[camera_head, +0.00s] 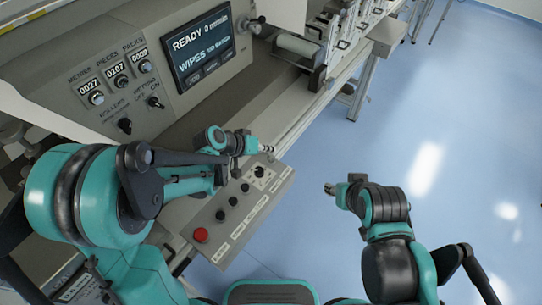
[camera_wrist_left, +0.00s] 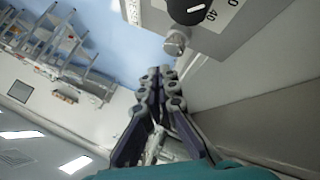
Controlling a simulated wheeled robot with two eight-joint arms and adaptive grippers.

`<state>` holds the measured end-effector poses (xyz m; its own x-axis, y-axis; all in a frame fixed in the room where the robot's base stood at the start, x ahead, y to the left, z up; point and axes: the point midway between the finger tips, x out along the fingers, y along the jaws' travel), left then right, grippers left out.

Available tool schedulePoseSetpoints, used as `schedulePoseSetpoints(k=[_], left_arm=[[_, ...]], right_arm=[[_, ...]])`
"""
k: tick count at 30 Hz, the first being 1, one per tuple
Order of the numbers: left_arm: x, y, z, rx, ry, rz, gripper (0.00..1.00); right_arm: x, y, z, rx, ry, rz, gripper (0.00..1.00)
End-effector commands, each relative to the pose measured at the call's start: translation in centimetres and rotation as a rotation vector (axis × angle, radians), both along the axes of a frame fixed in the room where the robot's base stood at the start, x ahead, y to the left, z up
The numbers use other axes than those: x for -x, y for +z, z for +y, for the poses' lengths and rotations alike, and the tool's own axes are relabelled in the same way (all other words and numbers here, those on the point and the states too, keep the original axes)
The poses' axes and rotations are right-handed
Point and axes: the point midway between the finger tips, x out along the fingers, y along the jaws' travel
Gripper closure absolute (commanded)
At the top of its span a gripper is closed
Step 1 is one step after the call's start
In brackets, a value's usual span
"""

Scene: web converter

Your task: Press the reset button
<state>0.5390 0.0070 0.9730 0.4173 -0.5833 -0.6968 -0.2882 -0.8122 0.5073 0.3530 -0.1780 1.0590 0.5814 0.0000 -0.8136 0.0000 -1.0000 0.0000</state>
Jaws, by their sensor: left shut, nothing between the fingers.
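A grey control box (camera_head: 226,238) with a slanted top slopes up from lower left to upper right in the head view. It carries a red button (camera_head: 201,235), several black round buttons (camera_head: 221,215) in a row, and a dial (camera_head: 259,171) at its far end. The labels beside them are too small to read, so I cannot tell which is reset. My left gripper (camera_head: 256,146) is shut and empty near the box's far end, close to the dial. In the left wrist view its fingers (camera_wrist_left: 160,88) are together, below a black knob (camera_wrist_left: 188,8). My right gripper (camera_head: 330,188) is right of the box, over the floor.
The machine's upright panel holds a screen (camera_head: 205,48) reading READY, with counters and switches (camera_head: 125,125) to its left. A roller (camera_head: 298,48) and conveyor frame lie behind. In the left wrist view, a small metal cylinder (camera_wrist_left: 176,42) sits below the knob. Blue floor (camera_head: 460,150) is clear at right.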

Motion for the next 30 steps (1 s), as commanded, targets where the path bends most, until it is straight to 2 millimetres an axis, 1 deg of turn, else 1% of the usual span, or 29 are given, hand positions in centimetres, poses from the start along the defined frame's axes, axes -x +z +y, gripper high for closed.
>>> schedulePoseSetpoints(k=[1,3,9,12,30], left_arm=[[0.0,0.8,0.0,0.000,0.000,0.000,1.00],[0.0,1.5,0.0,0.000,0.000,0.000,1.00],[0.0,3.6,0.0,0.000,0.000,0.000,1.00],[0.0,4.3,0.0,0.000,0.000,0.000,1.00],[0.0,4.3,0.0,0.000,0.000,0.000,1.00]], right_arm=[[0.0,0.7,0.0,0.000,0.000,0.000,0.60],[0.0,1.3,0.0,0.000,0.000,0.000,0.60],[0.0,2.8,0.0,0.000,0.000,0.000,0.60],[0.0,3.4,0.0,0.000,0.000,0.000,0.60],[0.0,3.3,0.0,0.000,0.000,0.000,0.60]])
